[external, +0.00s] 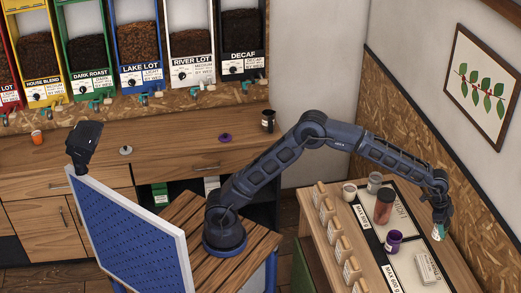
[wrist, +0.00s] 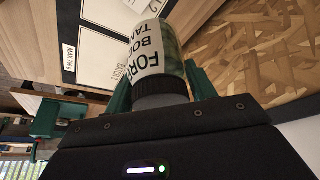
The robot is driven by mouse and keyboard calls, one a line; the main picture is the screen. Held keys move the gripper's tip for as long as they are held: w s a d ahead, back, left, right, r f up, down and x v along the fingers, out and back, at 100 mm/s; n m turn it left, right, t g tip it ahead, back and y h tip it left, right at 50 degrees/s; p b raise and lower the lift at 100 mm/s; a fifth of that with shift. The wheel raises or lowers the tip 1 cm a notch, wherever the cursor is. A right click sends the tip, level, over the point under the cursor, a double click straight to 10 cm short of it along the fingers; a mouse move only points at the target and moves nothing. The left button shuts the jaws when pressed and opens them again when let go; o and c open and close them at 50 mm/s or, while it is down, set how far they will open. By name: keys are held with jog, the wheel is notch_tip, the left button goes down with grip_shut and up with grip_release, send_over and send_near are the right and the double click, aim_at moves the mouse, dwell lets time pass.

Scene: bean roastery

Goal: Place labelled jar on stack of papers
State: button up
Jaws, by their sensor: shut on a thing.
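My gripper (external: 439,212) is at the end of the outstretched arm, above the right side of the table. It is shut on the labelled jar (external: 438,231), which hangs just below it, apart from the tabletop as far as I can tell. In the wrist view the jar (wrist: 150,50) has a white label with black lettering, greenish glass and a dark cap between the green fingers (wrist: 160,92). A flat white stack that looks like the stack of papers (external: 428,268) lies on the table, nearer the camera than the jar. I cannot make out the stack in the wrist view.
On the table stand a purple mug (external: 393,242), a reddish-brown container (external: 384,207), a grey cup (external: 374,182) and a white cup (external: 349,192). Several tan containers (external: 335,231) line its left edge. A chipboard wall panel (external: 425,133) borders the right side.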

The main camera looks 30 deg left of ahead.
notch_tip(320, 180, down, 20)
jog(key=shift+r, duration=0.15)
dwell(0.5)
jog(key=o, duration=1.1)
